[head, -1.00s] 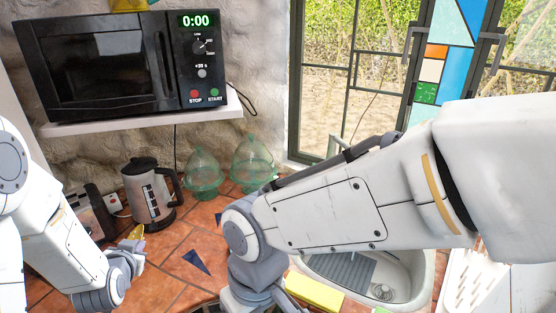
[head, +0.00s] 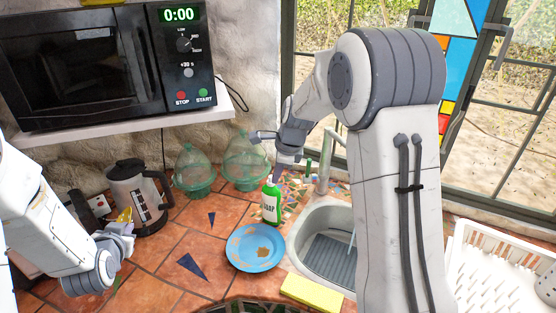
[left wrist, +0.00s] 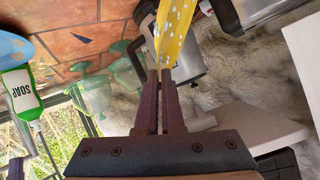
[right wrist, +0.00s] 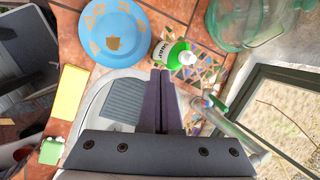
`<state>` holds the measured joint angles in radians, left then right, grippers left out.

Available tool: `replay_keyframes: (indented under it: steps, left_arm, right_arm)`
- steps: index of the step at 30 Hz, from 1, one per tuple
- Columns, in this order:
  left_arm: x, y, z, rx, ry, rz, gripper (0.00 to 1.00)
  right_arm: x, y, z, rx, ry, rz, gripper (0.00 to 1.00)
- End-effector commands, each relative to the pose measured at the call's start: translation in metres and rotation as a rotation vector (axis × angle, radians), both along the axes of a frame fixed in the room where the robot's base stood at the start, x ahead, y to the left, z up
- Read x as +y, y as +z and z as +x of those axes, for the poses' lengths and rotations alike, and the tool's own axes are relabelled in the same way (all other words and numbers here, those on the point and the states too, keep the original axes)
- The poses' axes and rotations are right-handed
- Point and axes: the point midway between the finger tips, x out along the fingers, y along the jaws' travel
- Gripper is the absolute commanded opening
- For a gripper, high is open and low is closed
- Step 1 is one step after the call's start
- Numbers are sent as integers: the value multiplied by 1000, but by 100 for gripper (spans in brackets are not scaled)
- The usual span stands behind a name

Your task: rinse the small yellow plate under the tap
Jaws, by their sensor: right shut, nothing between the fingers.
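The small yellow plate with pale spots (left wrist: 172,38) is pinched at its edge between the fingers of my left gripper (left wrist: 160,75). In the head view the plate (head: 125,215) is a small yellow patch by the kettle, mostly hidden by my left gripper (head: 128,228). My right gripper (head: 279,172) is shut and empty above the soap bottle, left of the tap (head: 324,165). In the right wrist view its fingers (right wrist: 160,72) are together, with the tap (right wrist: 230,120) to their right. A thin pale line over the sink (head: 308,240) may be water; I cannot tell.
A blue plate with brown stains (head: 240,256), a green soap bottle (head: 270,205) and a yellow sponge (head: 312,293) are left of the sink. Glass jars (head: 194,172) and a kettle (head: 130,190) stand behind. A white rack (head: 470,255) is at the right.

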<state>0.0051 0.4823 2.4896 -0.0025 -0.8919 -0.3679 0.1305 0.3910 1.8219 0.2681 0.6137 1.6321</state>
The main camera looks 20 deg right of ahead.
Motion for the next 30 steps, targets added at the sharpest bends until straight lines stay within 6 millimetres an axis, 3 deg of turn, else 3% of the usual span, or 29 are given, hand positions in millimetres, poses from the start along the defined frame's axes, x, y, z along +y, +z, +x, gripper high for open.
replay_keyframes:
  steps: [1, 6, 12, 15, 20, 30]
  left_arm:
    - [0, 5, 1, -2, -1, 1, 0]
    - [-1, 12, 1, -2, -2, 0, 0]
    - [-2, 16, 1, -2, -4, 0, 0]
    - [-2, 17, 1, -2, -4, 0, 0]
    - [-2, 21, 1, -2, -4, 0, 0]
    - [-2, 43, 1, -2, -4, 0, 0]
  right_arm:
    - [-28, -2, 12, -1, -138, 32, 0]
    - [-108, -12, 40, -28, -556, 146, 0]
    - [-173, -21, 50, -59, -866, 239, 0]
    - [-188, -23, 52, -68, -940, 263, 0]
    - [-194, -32, 56, -69, -973, 275, 0]
    - [-195, -89, 85, -65, -970, 274, 0]
